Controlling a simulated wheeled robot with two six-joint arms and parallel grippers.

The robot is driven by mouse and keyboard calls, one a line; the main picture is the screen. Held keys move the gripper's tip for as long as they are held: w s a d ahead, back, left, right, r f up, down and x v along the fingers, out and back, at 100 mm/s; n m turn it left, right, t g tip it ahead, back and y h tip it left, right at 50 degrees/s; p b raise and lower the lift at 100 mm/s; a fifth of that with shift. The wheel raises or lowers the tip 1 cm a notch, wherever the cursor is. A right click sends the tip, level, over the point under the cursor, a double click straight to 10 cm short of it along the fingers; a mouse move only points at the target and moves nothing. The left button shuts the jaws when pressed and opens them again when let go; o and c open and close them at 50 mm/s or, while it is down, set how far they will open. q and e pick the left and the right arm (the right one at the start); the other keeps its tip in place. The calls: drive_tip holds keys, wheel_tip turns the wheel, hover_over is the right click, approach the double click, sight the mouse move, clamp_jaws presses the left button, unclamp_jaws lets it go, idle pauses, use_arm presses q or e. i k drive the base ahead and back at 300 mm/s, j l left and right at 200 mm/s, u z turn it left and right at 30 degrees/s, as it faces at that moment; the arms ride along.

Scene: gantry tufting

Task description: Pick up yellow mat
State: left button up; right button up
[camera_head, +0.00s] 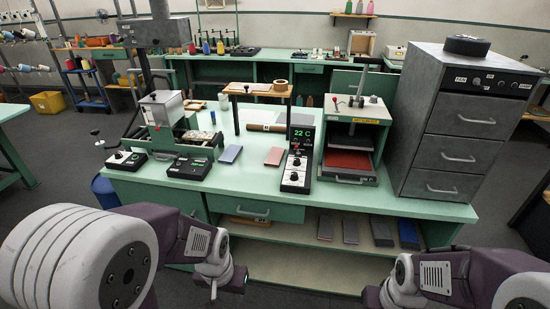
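I cannot make out a clearly yellow mat in this view. Small flat pads lie on the green bench (330,195): a blue one (231,154) and a salmon-coloured one (274,156). Several dark grey and blue slabs (350,231) stand on the shelf under the bench. My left gripper (226,284) is low in front of the bench's lower shelf, apart from the pads; its fingers are too unclear to tell open from shut. My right arm's wrist shows at the lower right, but its fingers are not visible.
A black control box with a green display (297,160) and a press with a red bed (348,161) stand on the bench. A grey drawer cabinet (458,125) stands at its right end. A machine (163,115) stands left. A yellow bin (48,103) is on the floor behind.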

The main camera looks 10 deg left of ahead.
sight(197, 136)
drive_tip(key=i+j+u, duration=0.5)
drive_tip(key=i+u, duration=0.15)
drive_tip(key=u, duration=0.2)
drive_tip(key=i+u, duration=0.8)
drive_tip(key=i+l+u, duration=0.2)
drive_tip(key=u, duration=0.25)
drive_tip(key=i, duration=0.1)
